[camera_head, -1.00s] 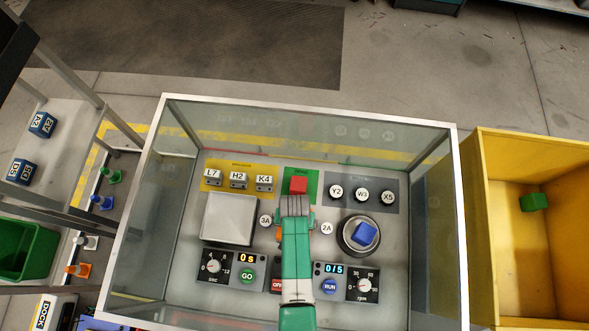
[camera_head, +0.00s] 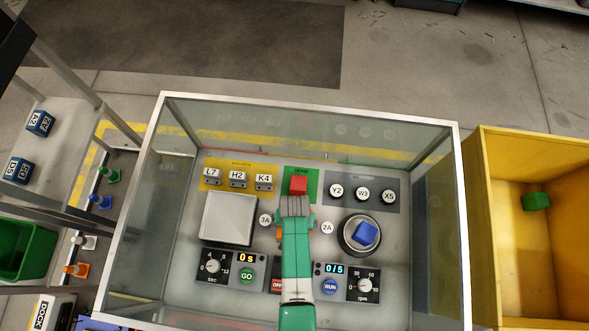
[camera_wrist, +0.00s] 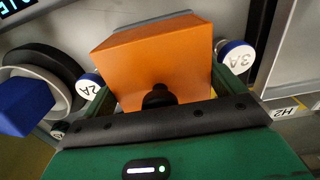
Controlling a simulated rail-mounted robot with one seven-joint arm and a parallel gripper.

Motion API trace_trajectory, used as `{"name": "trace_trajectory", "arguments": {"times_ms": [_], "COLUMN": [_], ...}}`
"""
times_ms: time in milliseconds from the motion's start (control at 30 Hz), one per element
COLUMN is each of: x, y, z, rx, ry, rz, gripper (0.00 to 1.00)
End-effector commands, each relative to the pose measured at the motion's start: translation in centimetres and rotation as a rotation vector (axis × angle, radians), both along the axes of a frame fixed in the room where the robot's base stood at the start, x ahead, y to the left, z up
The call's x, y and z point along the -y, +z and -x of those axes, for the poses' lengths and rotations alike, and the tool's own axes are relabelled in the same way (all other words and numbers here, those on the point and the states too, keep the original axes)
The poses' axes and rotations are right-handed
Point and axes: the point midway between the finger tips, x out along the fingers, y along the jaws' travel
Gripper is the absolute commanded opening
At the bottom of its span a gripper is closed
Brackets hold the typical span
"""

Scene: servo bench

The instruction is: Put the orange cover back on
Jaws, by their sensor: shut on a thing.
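The orange cover (camera_wrist: 150,55) is a box with a black knob. In the wrist view it sits between the green fingers of my gripper (camera_wrist: 165,88), which is shut on it. In the head view my gripper (camera_head: 295,222) is over the middle of the bench panel, just below a red block on a green patch. Only a sliver of the orange cover (camera_head: 279,233) shows there beside my gripper. White-topped posts 3A (camera_head: 265,220) and 2A (camera_head: 327,228) stand on either side of it. What lies under the cover, and whether it touches the panel, is hidden.
Glass walls with a pale frame (camera_head: 310,110) surround the panel. A square plate (camera_head: 229,219) is at left, and a blue block (camera_head: 365,234) on a round turntable is at right. The red block (camera_head: 299,186) is just beyond my gripper. A yellow bin (camera_head: 560,260) stands outside.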

Motion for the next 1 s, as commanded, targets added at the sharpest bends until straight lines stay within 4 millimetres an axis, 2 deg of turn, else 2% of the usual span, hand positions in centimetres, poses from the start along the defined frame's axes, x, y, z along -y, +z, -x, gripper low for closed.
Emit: {"name": "trace_trajectory", "arguments": {"times_ms": [900, 933, 1000], "x": [-0.02, -0.02, -0.02], "y": [-0.50, -0.50, -0.50], "z": [-0.02, -0.02, -0.02], "rx": [0.001, 0.001, 0.001], "ry": [0.000, 0.000, 0.000], "rz": [0.000, 0.000, 0.000], "gripper": [0.70, 1.00, 1.00]}}
